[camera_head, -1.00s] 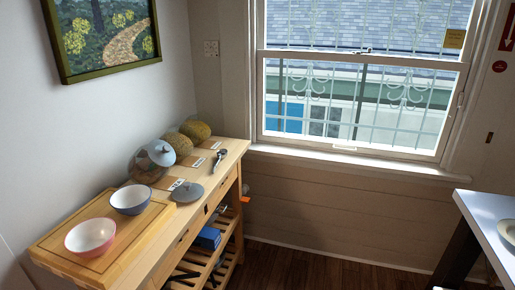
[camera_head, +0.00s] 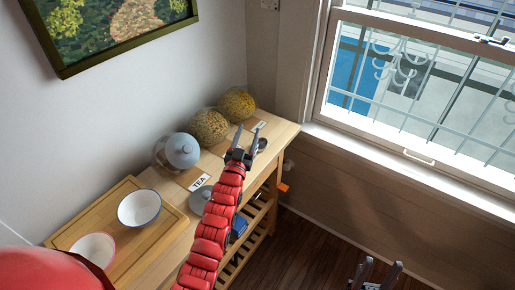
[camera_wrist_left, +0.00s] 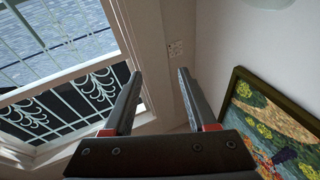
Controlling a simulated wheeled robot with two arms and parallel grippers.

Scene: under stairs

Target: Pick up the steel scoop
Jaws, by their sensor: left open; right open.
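The steel scoop (camera_head: 262,145) lies near the far end of the wooden cart top (camera_head: 283,131). Only a dark, rounded part of it shows, just right of my left gripper; the rest is hidden behind the gripper. My left gripper (camera_head: 246,136) is open over that end of the cart, at the tip of my red arm. In the left wrist view its two fingers (camera_wrist_left: 158,95) are apart with nothing between them, and the scoop is not in that view. My right gripper (camera_head: 377,272) is open and empty at the lower right of the head view, over the floor.
Two melon-like balls (camera_head: 210,126) and a lidded glass jar (camera_head: 180,151) stand along the wall. A grey lid (camera_head: 200,198) lies beside my left arm. A wooden board (camera_head: 105,217) with two bowls (camera_head: 139,207) is nearer. The window (camera_head: 415,90) is behind right.

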